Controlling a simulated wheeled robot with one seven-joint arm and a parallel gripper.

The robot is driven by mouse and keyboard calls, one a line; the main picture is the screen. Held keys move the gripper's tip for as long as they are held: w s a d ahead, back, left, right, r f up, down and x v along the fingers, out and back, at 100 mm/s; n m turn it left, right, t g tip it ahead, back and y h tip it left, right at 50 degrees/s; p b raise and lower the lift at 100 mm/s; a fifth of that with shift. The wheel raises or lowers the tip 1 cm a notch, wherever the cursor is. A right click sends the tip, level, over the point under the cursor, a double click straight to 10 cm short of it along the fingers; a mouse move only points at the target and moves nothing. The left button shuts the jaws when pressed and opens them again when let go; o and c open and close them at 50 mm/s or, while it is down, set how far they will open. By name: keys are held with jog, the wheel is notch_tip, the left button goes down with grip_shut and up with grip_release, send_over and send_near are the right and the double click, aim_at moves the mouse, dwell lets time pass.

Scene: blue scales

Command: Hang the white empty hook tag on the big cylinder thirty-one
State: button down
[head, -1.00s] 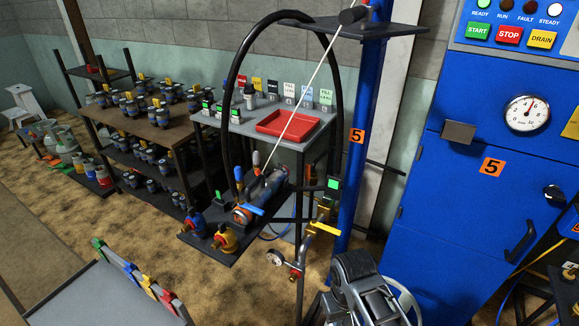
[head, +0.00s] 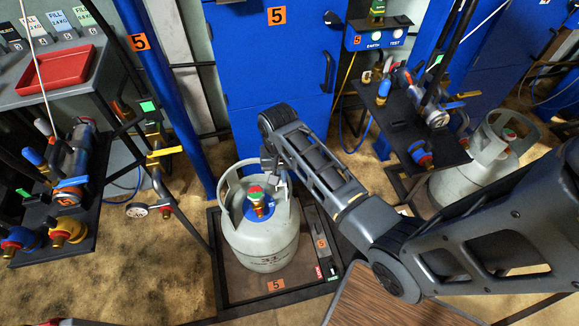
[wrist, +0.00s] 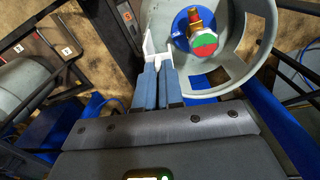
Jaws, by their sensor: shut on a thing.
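The big grey cylinder (head: 262,245) stands upright on the platform marked 5, with dark lettering on its front too small to read surely. Its collar surrounds a brass valve with a red and green top (head: 256,194). My gripper (wrist: 157,78) is shut on the white hook tag (wrist: 150,47), whose white edges show beyond the fingertips. The tag is right at the left side of the cylinder's collar (wrist: 256,35) in the wrist view; I cannot tell whether it hangs over the rim. In the head view my arm hides most of the gripper and the tag.
The scale platform (head: 222,300) has a dark frame. A blue cabinet (head: 275,70) stands behind. A second grey cylinder (head: 460,190) stands at right. A black shelf with valves (head: 70,205) is at left, below a red tray (head: 58,68). Bare floor lies between shelf and platform.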

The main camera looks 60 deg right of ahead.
jog(key=shift+s+d+r+m, duration=0.3)
jog(key=shift+s+d+m, duration=0.15)
jog(key=shift+d, duration=0.3)
jog(key=shift+s+d+r+m, duration=0.3)
jog(key=shift+s+d+m, duration=0.15)
jog(key=shift+d, duration=0.25)
jog(key=shift+a+r+p, duration=0.1)
jog(key=shift+p, duration=0.35)
jog(key=shift+f+b, duration=1.3)
jog(key=shift+f, duration=1.05)
jog(key=shift+p, duration=0.9)
jog(key=shift+f+b, duration=0.65)
jog(key=shift+f, duration=0.45)
jog(key=shift+f+b, duration=0.3)
jog(key=shift+f, duration=0.15)
jog(key=shift+f, duration=0.55)
